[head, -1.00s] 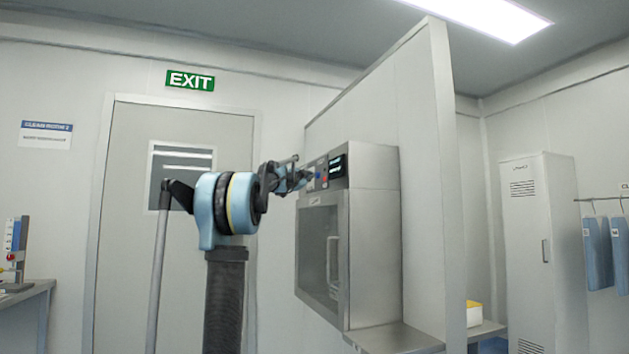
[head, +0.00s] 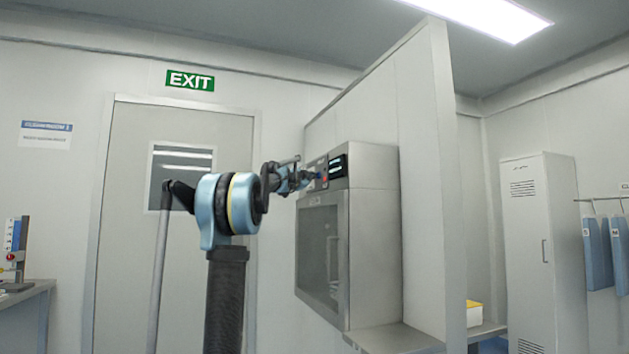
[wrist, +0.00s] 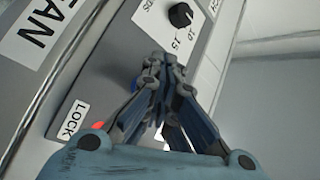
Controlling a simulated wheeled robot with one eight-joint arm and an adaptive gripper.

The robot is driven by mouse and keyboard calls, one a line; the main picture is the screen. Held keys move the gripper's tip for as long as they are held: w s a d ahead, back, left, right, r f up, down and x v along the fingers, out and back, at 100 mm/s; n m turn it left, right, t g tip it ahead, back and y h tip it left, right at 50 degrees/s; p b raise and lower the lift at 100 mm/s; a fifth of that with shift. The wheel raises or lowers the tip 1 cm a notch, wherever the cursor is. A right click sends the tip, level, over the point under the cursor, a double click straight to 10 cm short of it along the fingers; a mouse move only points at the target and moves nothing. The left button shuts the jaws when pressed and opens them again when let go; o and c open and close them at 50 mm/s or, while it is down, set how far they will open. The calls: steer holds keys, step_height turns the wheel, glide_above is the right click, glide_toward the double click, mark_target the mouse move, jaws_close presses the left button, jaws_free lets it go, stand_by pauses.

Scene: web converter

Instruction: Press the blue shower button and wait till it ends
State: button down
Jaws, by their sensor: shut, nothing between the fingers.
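The shower control panel (head: 330,170) is on the upper front of a steel cabinet with a glass door (head: 318,250). In the wrist view, a small part of the blue button (wrist: 135,85) shows beside my fingers; the rest is hidden behind them. My gripper (head: 313,178) is shut and empty, its fingertips at the panel by the button. It also shows in the wrist view (wrist: 156,62). I cannot tell whether the tips touch or press the button. A red light (wrist: 99,126) shows near the LOCK label (wrist: 74,119).
A black dial (wrist: 181,15) sits on the panel beyond my fingertips. A lit dark display (head: 338,165) is to the right on the panel. A partition wall (head: 430,180) stands right of the cabinet, and a steel shelf (head: 395,338) juts out below it.

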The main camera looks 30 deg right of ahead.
steer(key=shift+d, duration=0.2)
steer(key=shift+a, duration=0.1)
stand_by(0.5)
steer(key=shift+w+a, duration=0.15)
steer(key=shift+a, duration=0.75)
steer(key=shift+a, duration=0.15)
steer(key=a, duration=0.2)
steer(key=w+a, duration=0.1)
steer(key=a, duration=0.1)
steer(key=shift+w+a, duration=0.1)
steer(key=shift+a, duration=0.2)
